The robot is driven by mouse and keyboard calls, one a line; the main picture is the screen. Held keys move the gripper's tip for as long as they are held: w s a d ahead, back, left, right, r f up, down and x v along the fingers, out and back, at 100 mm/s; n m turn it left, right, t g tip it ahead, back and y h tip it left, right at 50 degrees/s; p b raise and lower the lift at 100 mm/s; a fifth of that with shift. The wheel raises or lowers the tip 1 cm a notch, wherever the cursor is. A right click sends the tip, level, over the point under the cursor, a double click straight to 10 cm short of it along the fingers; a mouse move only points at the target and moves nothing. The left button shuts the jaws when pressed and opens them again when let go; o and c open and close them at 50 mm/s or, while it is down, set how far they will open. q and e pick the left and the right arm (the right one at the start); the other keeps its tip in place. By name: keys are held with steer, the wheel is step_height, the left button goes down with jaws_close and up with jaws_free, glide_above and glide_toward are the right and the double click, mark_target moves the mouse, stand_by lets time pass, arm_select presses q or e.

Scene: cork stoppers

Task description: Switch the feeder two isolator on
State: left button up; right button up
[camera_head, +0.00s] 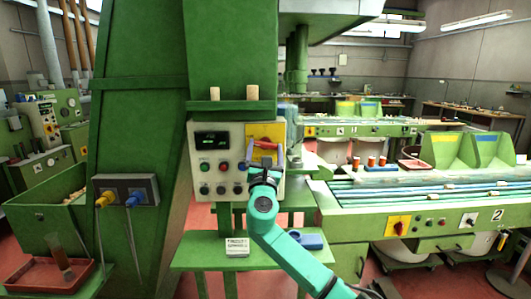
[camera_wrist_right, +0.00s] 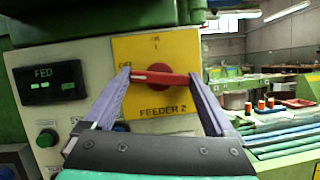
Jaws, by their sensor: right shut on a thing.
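The feeder two isolator is a yellow plate (camera_head: 259,131) with a red rotary handle (camera_head: 269,147), at the right of a grey control panel (camera_head: 235,191). In the right wrist view the yellow plate (camera_wrist_right: 141,105) reads "FEEDER 2". The red handle (camera_wrist_right: 159,77) lies almost level, its left end by the OFF mark; a mark like a 1 is at the top. My right gripper (camera_head: 266,160) is shut on the handle, one purple finger at each end, as the right wrist view also shows (camera_wrist_right: 160,83). My left gripper is out of view.
A dark display (camera_wrist_right: 47,83) with green digits and several buttons are left of the isolator. Two corks (camera_head: 252,92) stand on the ledge above. A shelf (camera_head: 200,253) with a blue item (camera_head: 310,240) is below. A second yellow isolator (camera_head: 397,226) is on the right-hand bench.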

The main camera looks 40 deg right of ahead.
steer(key=m+g, duration=0.1)
steer(key=m, duration=0.1)
steer(key=m+g+h+b, duration=0.1)
steer(key=m, duration=0.2)
steer(key=shift+w+a+f, duration=0.1)
steer(key=m+g+h+b, duration=0.1)
steer(key=m+g, duration=0.1)
steer(key=m, duration=0.3)
steer(key=shift+a, duration=0.1)
steer(key=m, duration=0.1)
steer(key=m+g, duration=0.2)
steer(key=m, duration=0.1)
steer(key=shift+w+r, duration=0.1)
steer(key=shift+r, duration=0.15)
steer(key=m, duration=0.2)
steer(key=m+g+y, duration=0.1)
steer(key=m, duration=0.2)
steer(key=shift+r+g, duration=0.1)
steer(key=shift+g, duration=0.2)
steer(key=shift+y, duration=0.3)
steer(key=o, duration=1.1)
steer(key=shift+c, duration=0.2)
steer(key=shift+a, duration=0.1)
